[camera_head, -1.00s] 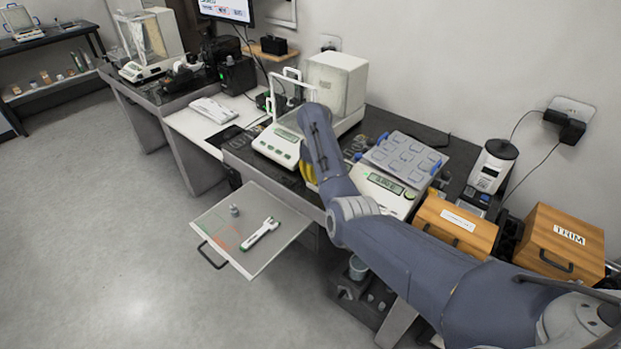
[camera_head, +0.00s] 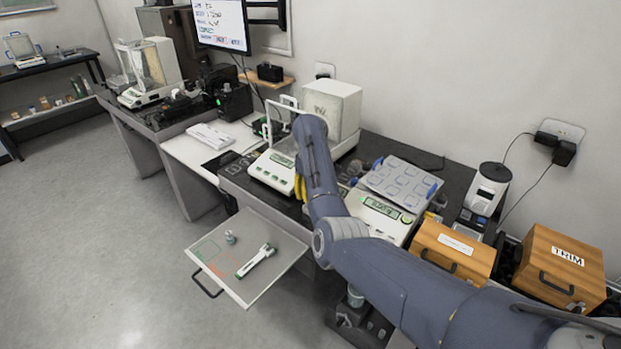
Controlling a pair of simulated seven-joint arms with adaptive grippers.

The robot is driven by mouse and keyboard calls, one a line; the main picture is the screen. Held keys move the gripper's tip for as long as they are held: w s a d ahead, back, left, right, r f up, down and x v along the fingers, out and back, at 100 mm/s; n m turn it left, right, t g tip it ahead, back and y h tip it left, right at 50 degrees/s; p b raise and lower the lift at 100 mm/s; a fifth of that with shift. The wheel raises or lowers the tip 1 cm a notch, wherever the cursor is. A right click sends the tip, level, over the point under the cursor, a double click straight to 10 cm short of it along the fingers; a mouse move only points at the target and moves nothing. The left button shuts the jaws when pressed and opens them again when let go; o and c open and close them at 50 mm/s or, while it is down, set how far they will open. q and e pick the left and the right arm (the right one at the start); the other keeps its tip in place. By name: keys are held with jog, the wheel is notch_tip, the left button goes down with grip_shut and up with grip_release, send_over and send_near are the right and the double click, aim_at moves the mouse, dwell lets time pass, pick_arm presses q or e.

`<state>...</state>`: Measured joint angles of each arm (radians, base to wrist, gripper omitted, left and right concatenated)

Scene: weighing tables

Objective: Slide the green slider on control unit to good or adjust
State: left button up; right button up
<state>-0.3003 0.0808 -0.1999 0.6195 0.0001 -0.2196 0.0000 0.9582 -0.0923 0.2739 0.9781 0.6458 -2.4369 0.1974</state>
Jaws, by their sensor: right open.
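My right arm comes in from the lower right and reaches over the near table. Its gripper (camera_head: 300,188) is mostly hidden behind my own forearm; only a yellow part shows, beside the front right of the white balance (camera_head: 270,173). The gripper is open, and I see nothing held in it. I cannot clearly pick out the control unit or its green slider. A small dark box with a bit of green (camera_head: 262,127) stands behind the balance on the left, too small to read. A wall monitor (camera_head: 221,24) shows text that is unreadable here. My left gripper is not in view.
A grey drawer (camera_head: 273,237) is open below the balance, with a small metal weight and a white-and-green tool in it. A second scale (camera_head: 383,213) and a panel (camera_head: 402,184) lie right of my forearm. Wooden boxes (camera_head: 452,250) (camera_head: 560,268) stand farther right.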

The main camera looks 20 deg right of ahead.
notch_tip(320, 180, up, 7)
dwell(0.4)
jog(key=shift+r, duration=0.15)
